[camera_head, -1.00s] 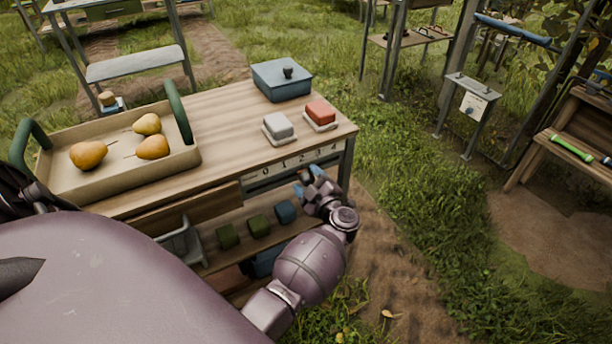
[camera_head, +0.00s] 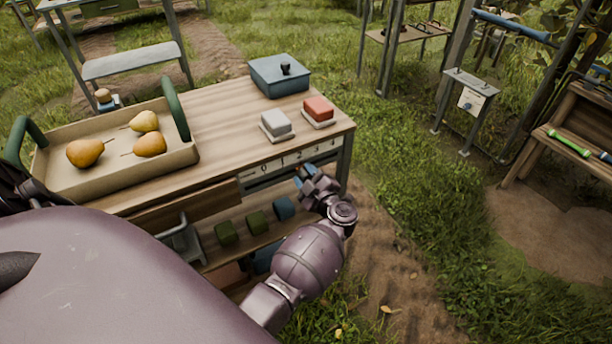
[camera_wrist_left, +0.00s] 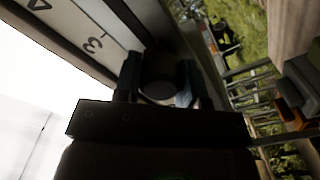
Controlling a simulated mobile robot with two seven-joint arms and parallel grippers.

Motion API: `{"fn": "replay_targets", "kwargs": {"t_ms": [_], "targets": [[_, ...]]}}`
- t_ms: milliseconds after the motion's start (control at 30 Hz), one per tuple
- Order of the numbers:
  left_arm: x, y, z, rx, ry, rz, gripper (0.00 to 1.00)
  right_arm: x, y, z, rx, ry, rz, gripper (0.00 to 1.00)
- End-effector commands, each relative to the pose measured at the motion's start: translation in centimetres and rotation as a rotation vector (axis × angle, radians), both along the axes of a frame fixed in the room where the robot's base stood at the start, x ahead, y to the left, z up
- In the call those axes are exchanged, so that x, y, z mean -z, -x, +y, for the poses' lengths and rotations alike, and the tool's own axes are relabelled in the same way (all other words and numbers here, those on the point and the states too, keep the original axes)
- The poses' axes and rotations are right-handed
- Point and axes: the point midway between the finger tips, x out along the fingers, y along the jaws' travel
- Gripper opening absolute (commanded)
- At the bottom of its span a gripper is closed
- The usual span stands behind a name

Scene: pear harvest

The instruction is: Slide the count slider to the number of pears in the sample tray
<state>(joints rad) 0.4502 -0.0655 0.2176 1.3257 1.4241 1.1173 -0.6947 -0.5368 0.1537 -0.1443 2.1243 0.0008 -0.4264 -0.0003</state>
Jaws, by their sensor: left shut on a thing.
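The sample tray (camera_head: 60,180), tan with green handles, sits at the table's left end and holds three yellow-orange pears (camera_head: 149,144). The count slider's scale (camera_head: 292,160), marked 0 to 4, runs along the table's front edge. My left gripper (camera_head: 306,177) is at this edge, below the middle numbers. In the left wrist view, it is shut on a dark rounded slider knob (camera_wrist_left: 160,75), past the 3 as read from the 4. The fingers partly hide the knob, and I cannot tell its exact mark. My right gripper is not in view.
A grey block (camera_head: 277,123), a red block (camera_head: 319,108) and a blue lidded box (camera_head: 281,76) stand on the tabletop. The shelf below holds green and blue pieces (camera_head: 257,222). Grass (camera_head: 410,160) lies to the right.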

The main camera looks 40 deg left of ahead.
Motion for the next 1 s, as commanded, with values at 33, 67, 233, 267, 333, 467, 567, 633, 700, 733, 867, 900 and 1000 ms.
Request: {"fn": "replay_targets", "kwargs": {"t_ms": [33, 67, 233, 267, 333, 467, 567, 633, 700, 733, 867, 900, 1000], "targets": [[0.0, -0.4, -0.2, 0.000, 0.000, -0.001, 0.00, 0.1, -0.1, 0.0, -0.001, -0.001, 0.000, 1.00], [0.0, -0.6, -0.3, 0.000, 0.000, -0.001, 0.00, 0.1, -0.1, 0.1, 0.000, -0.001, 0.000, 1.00], [0.1, -2.6, -1.2, 0.001, 0.002, 0.000, 0.00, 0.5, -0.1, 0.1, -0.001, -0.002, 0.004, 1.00], [0.1, -3.0, -1.3, 0.001, 0.002, 0.000, 0.00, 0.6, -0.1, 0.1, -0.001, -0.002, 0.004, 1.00], [0.2, -3.6, -1.6, 0.001, 0.001, 0.001, 0.00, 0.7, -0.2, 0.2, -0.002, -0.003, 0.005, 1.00], [0.1, -4.4, -1.9, 0.002, 0.002, 0.002, 0.00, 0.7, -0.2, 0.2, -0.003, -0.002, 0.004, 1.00], [0.1, -4.6, -1.9, 0.001, 0.001, 0.001, 0.00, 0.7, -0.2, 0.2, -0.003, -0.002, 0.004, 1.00], [0.0, -4.6, -1.9, 0.002, 0.001, 0.000, 0.00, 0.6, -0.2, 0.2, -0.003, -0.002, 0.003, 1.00], [0.0, -4.5, -1.9, 0.002, 0.001, 0.000, 0.00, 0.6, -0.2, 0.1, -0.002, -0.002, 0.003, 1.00], [0.0, -4.5, -1.9, 0.002, 0.001, 0.000, 0.00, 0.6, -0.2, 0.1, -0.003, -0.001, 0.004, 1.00], [0.0, -4.5, -1.9, 0.001, 0.001, 0.001, 0.47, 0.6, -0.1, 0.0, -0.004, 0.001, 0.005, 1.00], [0.0, -4.5, -1.9, 0.001, 0.001, 0.001, 0.53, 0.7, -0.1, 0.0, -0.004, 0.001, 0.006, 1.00], [0.0, -4.5, -1.9, 0.001, 0.001, 0.001, 0.63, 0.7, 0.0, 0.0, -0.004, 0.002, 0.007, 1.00]]}}
